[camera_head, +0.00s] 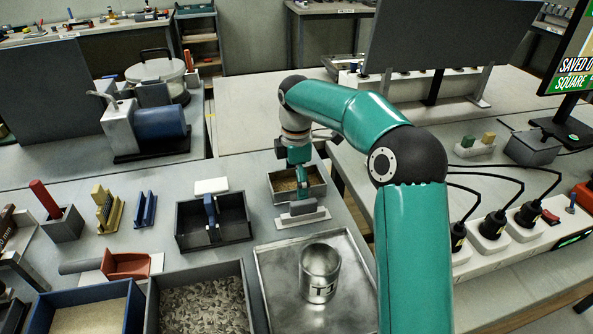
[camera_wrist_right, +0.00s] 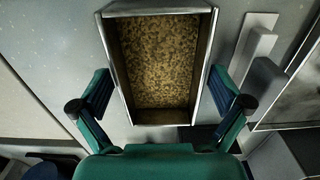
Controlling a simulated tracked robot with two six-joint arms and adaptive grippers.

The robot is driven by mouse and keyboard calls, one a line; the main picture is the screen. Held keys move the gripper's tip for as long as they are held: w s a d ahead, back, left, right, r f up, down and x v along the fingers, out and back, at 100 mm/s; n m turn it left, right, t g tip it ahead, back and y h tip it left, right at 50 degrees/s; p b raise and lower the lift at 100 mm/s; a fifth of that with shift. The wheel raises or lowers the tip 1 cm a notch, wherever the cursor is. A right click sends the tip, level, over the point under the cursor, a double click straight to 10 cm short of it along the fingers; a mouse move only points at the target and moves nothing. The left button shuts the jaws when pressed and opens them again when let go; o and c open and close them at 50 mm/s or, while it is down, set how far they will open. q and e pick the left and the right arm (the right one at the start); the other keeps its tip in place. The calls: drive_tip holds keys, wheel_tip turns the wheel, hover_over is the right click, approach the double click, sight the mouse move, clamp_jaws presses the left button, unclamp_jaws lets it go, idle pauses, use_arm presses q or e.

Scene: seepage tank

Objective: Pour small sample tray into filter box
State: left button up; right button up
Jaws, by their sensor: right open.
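A small grey tray (camera_head: 316,187), apparently the small sample tray, holds brown grains on the table. It also shows in the right wrist view (camera_wrist_right: 160,117), where it is level and full of grains. My right gripper (camera_head: 299,172) is above this tray, and its open fingers (camera_wrist_right: 158,88) stand on either side of the tray's near end, with gaps showing on both sides. A dark open box (camera_head: 238,237) with an upright blue piece in it stands left of the tray; I cannot tell if it is the filter box. My left gripper is not in view.
A light grey block on a white plate (camera_head: 302,217) lies just in front of the tray. A metal cup (camera_head: 320,273) stands in a shallow steel tray (camera_head: 268,290). Bins of gravel (camera_head: 203,305) and sand (camera_head: 92,322) are at front left. A power strip (camera_head: 512,252) lies right.

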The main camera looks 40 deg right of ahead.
drive_tip(key=shift+r+b, duration=0.3)
drive_tip(key=shift+b, duration=0.05)
wheel_tip(320, 180, up, 17)
drive_tip(key=p, duration=0.6)
drive_tip(key=shift+f+p, duration=0.15)
drive_tip(key=shift+p, duration=0.15)
